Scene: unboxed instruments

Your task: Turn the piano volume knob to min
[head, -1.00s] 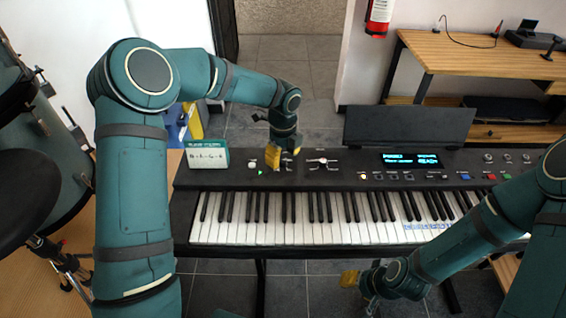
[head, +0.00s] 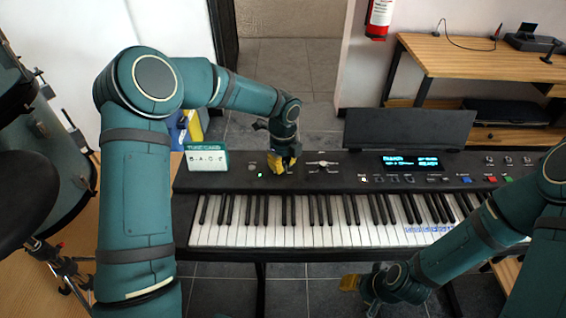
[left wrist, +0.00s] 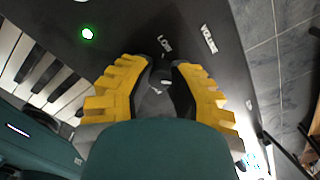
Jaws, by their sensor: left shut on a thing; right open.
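The piano (head: 330,222) is a black keyboard with a dark control panel behind its keys. My left gripper (head: 279,166), with yellow fingers, is on the left part of this panel, shut on the volume knob. In the left wrist view the dark knob (left wrist: 161,84) shows between the two yellow fingers, with a light mark on its top. The label "VOLUME" (left wrist: 208,39) and "LOW" (left wrist: 165,44) are printed beside it. In the head view the fingers hide the knob. My right gripper (head: 360,283) is open and empty, low in front of the keys.
A green light (head: 260,175) glows left of the knob. A small white and green card (head: 207,161) stands on the piano's left end. A lever-like control (head: 322,165) and a lit display (head: 411,162) lie to the right. Drums (head: 55,165) stand at far left.

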